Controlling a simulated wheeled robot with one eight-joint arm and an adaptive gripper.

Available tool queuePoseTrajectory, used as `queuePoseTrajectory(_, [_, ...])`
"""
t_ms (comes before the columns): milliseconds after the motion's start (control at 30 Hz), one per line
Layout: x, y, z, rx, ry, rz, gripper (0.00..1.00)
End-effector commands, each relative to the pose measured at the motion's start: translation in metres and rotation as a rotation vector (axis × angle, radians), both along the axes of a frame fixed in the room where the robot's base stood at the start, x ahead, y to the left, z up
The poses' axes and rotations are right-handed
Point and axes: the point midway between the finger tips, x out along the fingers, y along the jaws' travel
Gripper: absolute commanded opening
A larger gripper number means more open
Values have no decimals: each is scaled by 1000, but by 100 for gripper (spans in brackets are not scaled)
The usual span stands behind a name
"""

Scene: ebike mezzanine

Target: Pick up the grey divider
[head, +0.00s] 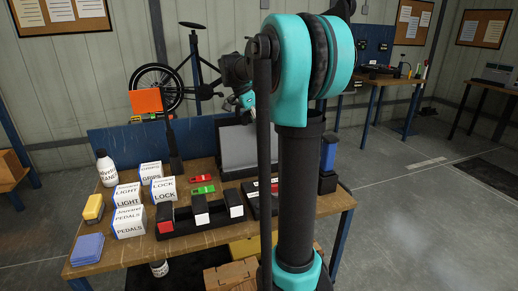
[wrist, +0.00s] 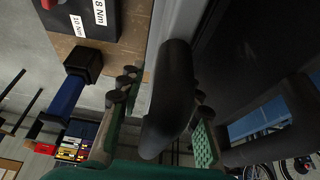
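The grey divider (head: 238,150) is an upright grey panel standing near the back of the workbench, partly hidden by my arm. In the head view my gripper (head: 246,108) is at its upper edge, small and partly hidden behind my arm. In the wrist view my gripper (wrist: 166,112) is open, with one green-padded finger on each side of a dark rounded bar (wrist: 172,90). The bar lies close to the divider's panel (wrist: 245,50); whether it is part of the divider is unclear. I cannot tell whether the fingers touch anything.
The workbench (head: 100,262) holds labelled white boxes (head: 130,222), a white bottle (head: 106,168), a black tray (head: 200,218) and red and green tools (head: 202,188) in front of the divider. A dark blue object (head: 329,152) stands to its right. A bicycle (head: 180,85) is behind.

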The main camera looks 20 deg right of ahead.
Motion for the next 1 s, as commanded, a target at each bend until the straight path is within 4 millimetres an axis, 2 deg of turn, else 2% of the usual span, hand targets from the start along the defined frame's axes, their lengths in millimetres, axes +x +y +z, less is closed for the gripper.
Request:
queuePoseTrajectory(33, [0, 0, 0, 0, 0, 0, 24])
queuePoseTrajectory(233, [0, 0, 0, 0, 0, 0, 0])
queuePoseTrajectory(833, [0, 0, 1, -1, 0, 0, 0])
queuePoseTrajectory(1000, [0, 0, 11, -1, 0, 0, 0])
